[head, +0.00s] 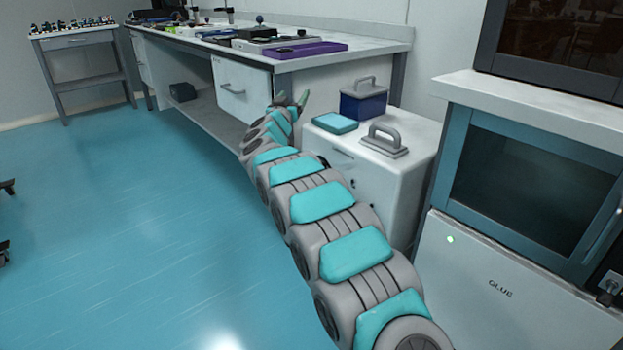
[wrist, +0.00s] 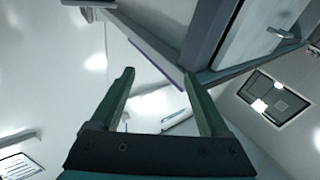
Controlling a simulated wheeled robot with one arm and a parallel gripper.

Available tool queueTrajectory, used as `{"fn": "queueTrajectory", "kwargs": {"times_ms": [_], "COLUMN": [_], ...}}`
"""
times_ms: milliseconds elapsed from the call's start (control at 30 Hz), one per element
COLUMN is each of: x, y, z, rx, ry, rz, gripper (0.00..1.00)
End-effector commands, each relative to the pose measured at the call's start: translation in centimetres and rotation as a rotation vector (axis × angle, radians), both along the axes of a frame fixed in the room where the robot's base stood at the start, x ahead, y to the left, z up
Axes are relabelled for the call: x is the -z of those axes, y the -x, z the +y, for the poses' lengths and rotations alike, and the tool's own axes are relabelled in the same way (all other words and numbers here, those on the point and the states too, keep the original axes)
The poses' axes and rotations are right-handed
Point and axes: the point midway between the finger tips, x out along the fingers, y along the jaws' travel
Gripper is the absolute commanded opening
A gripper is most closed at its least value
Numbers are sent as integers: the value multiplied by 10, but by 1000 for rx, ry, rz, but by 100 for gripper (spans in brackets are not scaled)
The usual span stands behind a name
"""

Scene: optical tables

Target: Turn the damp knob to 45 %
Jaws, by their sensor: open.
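I cannot make out the damp knob in either view. My gripper (head: 292,99) is at the far end of my outstretched arm, in front of the long bench's near end in the head view. In the wrist view, its two green fingers (wrist: 158,70) stand apart with nothing between them. On the bench, a small dark ball-topped item (head: 259,20) stands behind a flat device (head: 262,43); whether either bears the knob is too small to tell.
The long bench (head: 375,45) carries a purple tray (head: 305,51) near the gripper. A white cabinet (head: 390,180) holds a blue box (head: 363,103), a teal case (head: 335,123) and a grey handled block (head: 385,143). A glue cabinet (head: 500,265) stands right. The floor at left is mostly clear.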

Motion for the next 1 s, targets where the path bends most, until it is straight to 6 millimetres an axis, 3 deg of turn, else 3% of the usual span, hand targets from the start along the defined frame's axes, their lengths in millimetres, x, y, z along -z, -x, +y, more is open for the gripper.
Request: {"fn": "queueTrajectory", "kwargs": {"times_ms": [33, 267, 400, 600, 767, 1000], "x": [19, 94, 155, 223, 249, 251], "y": [-2, 10, 30, 62, 76, 64], "z": [6, 7, 5, 1, 0, -16], "rx": [40, 281, 431, 592, 645, 655], "ry": [-3, -16, -14, -5, 4, 4], "rz": [-8, -9, 43, 130, 171, 175], "gripper": [79, 79, 79, 79, 79, 79]}}
